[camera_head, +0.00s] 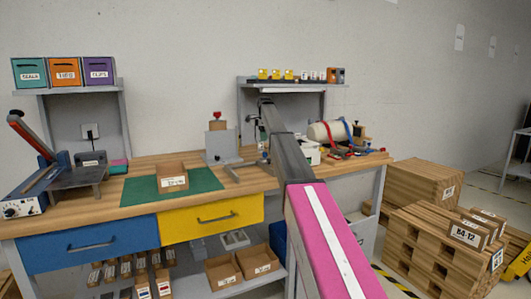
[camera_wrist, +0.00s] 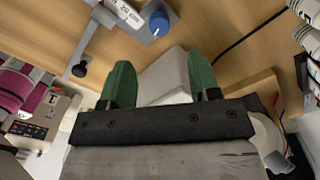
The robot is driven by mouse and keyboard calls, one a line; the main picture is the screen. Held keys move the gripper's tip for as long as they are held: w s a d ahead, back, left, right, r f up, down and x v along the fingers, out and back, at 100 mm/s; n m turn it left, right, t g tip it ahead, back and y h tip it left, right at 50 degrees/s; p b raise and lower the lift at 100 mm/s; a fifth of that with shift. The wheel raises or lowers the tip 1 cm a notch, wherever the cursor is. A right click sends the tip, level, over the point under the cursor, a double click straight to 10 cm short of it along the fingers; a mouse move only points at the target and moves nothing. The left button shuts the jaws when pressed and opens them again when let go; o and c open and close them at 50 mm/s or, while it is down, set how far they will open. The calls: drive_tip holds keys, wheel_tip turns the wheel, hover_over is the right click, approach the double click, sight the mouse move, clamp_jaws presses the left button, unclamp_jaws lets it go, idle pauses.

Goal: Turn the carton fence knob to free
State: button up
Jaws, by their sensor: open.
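In the wrist view, a round blue knob (camera_wrist: 158,22) with a pale mark sits on a grey metal fence bar (camera_wrist: 108,28) beside a "20 cm" label. A smaller black knob (camera_wrist: 80,70) is at the bar's lower end. I cannot tell from the label which one is the carton fence knob. My gripper (camera_wrist: 160,66) is open, its green fingers apart, below the blue knob in the picture and not touching it. A pale box-like thing shows between the fingers. In the head view the fence (camera_head: 240,164) stands on the bench; my arm hides my gripper.
A cardboard carton (camera_head: 172,177) sits on a green mat (camera_head: 205,180) left of the fence. An upright grey plate (camera_head: 221,147) stands behind. A white roll (camera_head: 326,131) and red and blue straps crowd the bench's right end. A black cable (camera_wrist: 250,35) crosses the bench.

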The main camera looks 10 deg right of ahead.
sight(265, 155)
wheel_tip(265, 155, down, 9)
drive_tip(key=shift+r, duration=0.1)
idle(0.3)
drive_tip(key=c, duration=0.9)
